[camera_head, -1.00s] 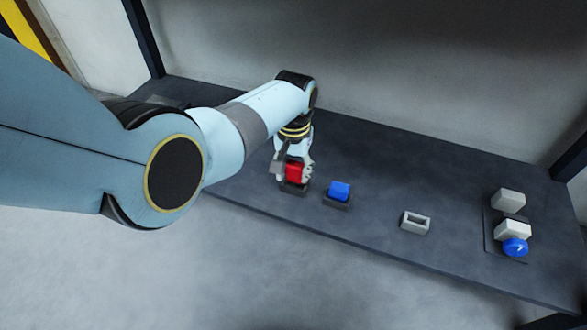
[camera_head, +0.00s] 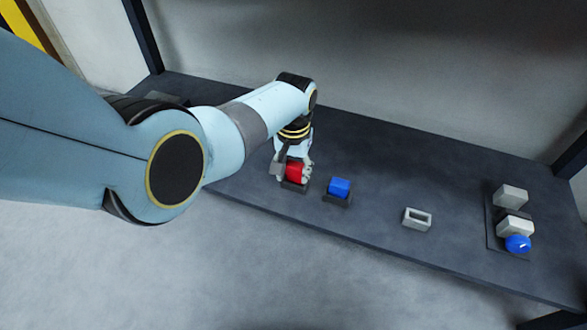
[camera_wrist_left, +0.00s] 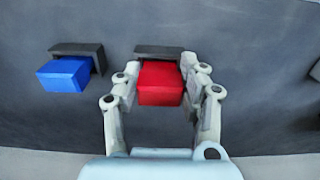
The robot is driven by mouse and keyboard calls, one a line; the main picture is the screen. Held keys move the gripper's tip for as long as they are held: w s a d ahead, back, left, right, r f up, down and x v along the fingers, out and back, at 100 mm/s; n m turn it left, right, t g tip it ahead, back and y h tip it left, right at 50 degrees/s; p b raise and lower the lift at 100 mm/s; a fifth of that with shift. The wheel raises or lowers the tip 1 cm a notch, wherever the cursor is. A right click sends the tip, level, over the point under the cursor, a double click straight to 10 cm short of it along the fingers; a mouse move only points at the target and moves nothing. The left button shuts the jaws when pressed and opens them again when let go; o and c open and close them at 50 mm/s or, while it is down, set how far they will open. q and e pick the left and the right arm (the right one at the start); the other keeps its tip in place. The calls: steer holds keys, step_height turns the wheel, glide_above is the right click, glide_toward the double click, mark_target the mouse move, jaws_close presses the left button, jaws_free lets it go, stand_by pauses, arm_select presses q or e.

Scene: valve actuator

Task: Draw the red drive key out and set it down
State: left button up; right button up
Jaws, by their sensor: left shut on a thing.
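The red drive key (camera_head: 294,172) is a red block at its dark holder (camera_head: 295,187) on the dark table. It also shows in the left wrist view (camera_wrist_left: 160,84), in front of a dark holder (camera_wrist_left: 158,51). My left gripper (camera_head: 294,168) is shut on the red key. In the left wrist view its two fingers (camera_wrist_left: 161,90) are on either side of the key. Whether the key is still seated in the holder is hard to tell. My right gripper is not in view.
A blue block (camera_head: 339,187) sits in a similar dark holder to the right. Further right are a grey hollow frame (camera_head: 417,219) and a fixture with pale blocks (camera_head: 511,195) and a blue round knob (camera_head: 517,244). Bare table lies between them.

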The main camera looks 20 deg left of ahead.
mark_target(293, 169)
arm_select(q)
steer(key=shift+f+b, duration=0.4)
steer(key=shift+f, duration=0.3)
steer(key=o, duration=1.4)
steer(key=shift+r, duration=0.1)
step_height(293, 169, up, 12)
steer(key=shift+f, duration=0.1)
steer(key=shift+f, duration=0.1)
